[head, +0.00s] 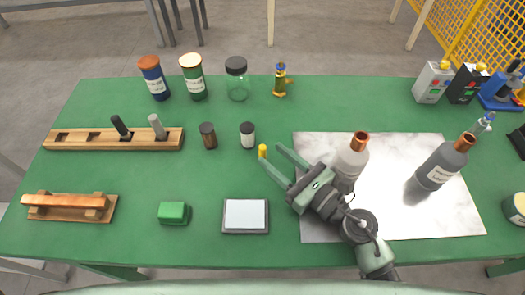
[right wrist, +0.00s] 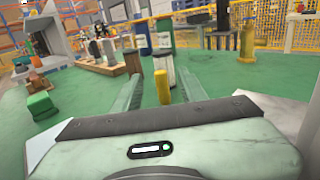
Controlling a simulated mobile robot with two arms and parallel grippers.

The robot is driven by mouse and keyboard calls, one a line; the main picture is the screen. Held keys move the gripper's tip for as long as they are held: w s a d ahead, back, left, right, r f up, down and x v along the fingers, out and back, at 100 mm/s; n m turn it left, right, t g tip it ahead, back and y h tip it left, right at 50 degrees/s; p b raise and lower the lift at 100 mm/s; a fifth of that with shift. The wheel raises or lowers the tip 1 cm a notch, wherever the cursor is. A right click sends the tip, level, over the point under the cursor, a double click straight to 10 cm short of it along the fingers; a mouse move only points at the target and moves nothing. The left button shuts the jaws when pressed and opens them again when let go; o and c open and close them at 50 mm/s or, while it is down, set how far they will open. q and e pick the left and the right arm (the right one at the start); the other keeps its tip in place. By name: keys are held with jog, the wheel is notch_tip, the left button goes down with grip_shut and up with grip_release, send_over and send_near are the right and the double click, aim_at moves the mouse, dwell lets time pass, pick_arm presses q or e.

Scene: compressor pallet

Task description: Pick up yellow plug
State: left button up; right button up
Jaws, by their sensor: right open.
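The yellow plug (head: 262,151) is a small upright cylinder on the green table, left of the middle. My right gripper (head: 272,153) is open and reaches toward it from the lower right. In the head view the plug shows at the tip of the lower finger, and that finger hides its lower part. In the right wrist view the yellow plug (right wrist: 161,87) stands between the two spread fingers, with a gap on each side. Whether it is within the fingertips or just beyond them I cannot tell. My left gripper is not in view.
A white-labelled jar (head: 247,135) and a brown jar (head: 208,135) stand just behind the plug. A grey-framed pad (head: 246,215) lies in front. A metal sheet (head: 400,160) with bottles is at right. A wooden rack (head: 90,140) is at left.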

aim_at(265, 150)
jog(key=x, duration=0.5)
jog(key=shift+p, duration=0.4)
jog(key=shift+d, duration=0.1)
jog(key=shift+c, duration=0.3)
grip_shut()
jog(key=shift+r, duration=0.1)
